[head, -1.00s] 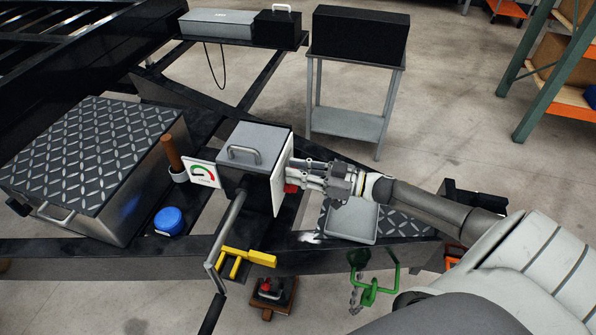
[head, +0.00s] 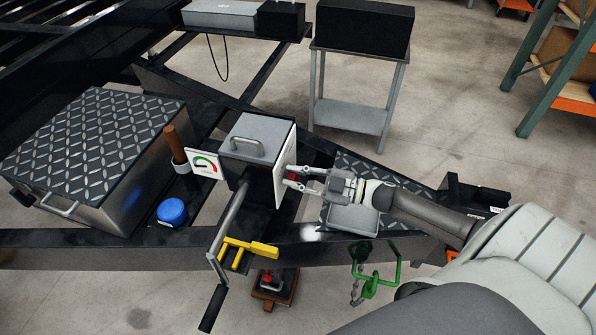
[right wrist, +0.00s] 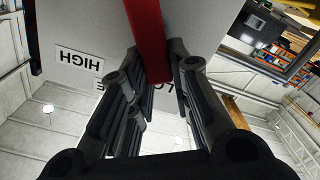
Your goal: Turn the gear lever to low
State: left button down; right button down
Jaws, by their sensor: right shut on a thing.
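The gear box (head: 262,132) is a grey winch housing with a handle on top, and a white panel (head: 279,188) on its right side. The gear lever is a red bar (right wrist: 147,35) in front of that panel, and a bit of it shows in the head view (head: 293,178). My right gripper (head: 297,178) is at the panel, with its fingers on either side of the lever, shut on it. In the right wrist view a HIGH label (right wrist: 80,62) appears upside down; a label starting "LO" (right wrist: 168,88) is partly hidden behind the lever and fingers. My left gripper is not in view.
A crank (head: 229,215) hangs from the box's front near a yellow bracket (head: 248,250). A gauge card (head: 204,165), a brown handle (head: 175,144) and a blue cap (head: 172,212) stand to the left. A grey tray (head: 350,220) lies below my right gripper.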

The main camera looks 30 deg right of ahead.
jog(key=shift+s+a+f+n+b, duration=0.15)
jog(key=shift+s+a+f+n, duration=0.15)
jog(key=shift+n, duration=0.35)
jog(key=shift+s+a+f+n+b, duration=0.15)
jog(key=shift+f+n, duration=0.1)
jog(key=shift+n, duration=0.4)
jog(key=c, duration=1.3)
grip_release()
jog(key=v, duration=1.2)
jog(key=shift+w, duration=0.1)
